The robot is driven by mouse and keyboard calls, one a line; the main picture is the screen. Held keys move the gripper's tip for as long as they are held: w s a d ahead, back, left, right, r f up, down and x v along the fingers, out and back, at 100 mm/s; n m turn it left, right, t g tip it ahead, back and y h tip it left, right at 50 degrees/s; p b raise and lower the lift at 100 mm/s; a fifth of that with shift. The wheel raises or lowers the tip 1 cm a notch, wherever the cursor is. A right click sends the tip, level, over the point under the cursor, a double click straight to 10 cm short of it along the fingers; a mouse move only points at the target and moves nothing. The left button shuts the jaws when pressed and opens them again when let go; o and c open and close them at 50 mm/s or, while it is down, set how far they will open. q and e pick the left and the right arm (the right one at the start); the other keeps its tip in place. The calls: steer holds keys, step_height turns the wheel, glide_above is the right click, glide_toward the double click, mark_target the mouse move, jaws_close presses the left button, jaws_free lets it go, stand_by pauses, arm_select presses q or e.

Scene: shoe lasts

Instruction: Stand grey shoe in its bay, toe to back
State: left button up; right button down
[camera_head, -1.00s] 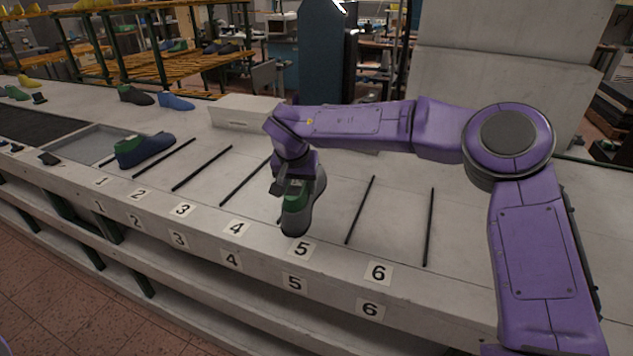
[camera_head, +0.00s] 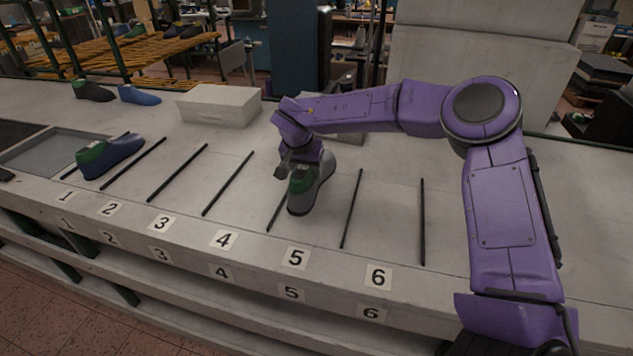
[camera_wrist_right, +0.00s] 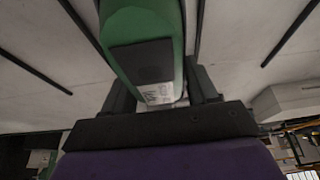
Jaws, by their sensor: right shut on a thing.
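The grey shoe (camera_head: 322,180) with a green top is held by my right gripper (camera_head: 299,168). It is over bay 5, between two black divider bars, behind the upper label 5 (camera_head: 296,257). Its green heel end faces the front edge and its toe points to the back, slightly right. It looks close to the table top; I cannot tell whether it touches. In the right wrist view the green top (camera_wrist_right: 118,62) with a dark patch sits between the fingers (camera_wrist_right: 160,98). My left gripper is out of view.
More shoes (camera_head: 138,95) and a white box (camera_head: 220,104) stand at the back. Black bars (camera_head: 422,220) part the numbered bays. Bay 6 (camera_head: 385,220) is bare.

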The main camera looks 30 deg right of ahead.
mark_target(317, 186)
steer(key=shift+s+d+f, duration=0.15)
steer(key=shift+d+f, duration=0.3)
steer(key=shift+f, duration=0.1)
steer(key=shift+s+d+f, duration=0.15)
steer(key=shift+d+f, duration=0.25)
steer(key=shift+f, duration=0.15)
steer(key=f, duration=0.2)
steer(key=f+p, duration=0.1)
steer(key=shift+s+d+f, duration=0.15)
steer(key=shift+s+d, duration=0.15)
steer(key=shift+w+f, duration=0.1)
steer(key=shift+f, duration=0.15)
steer(key=shift+c, duration=1.5)
jaws_free()
steer(key=b+v, duration=0.1)
steer(key=v, duration=1.1)
steer(key=shift+b, duration=0.35)
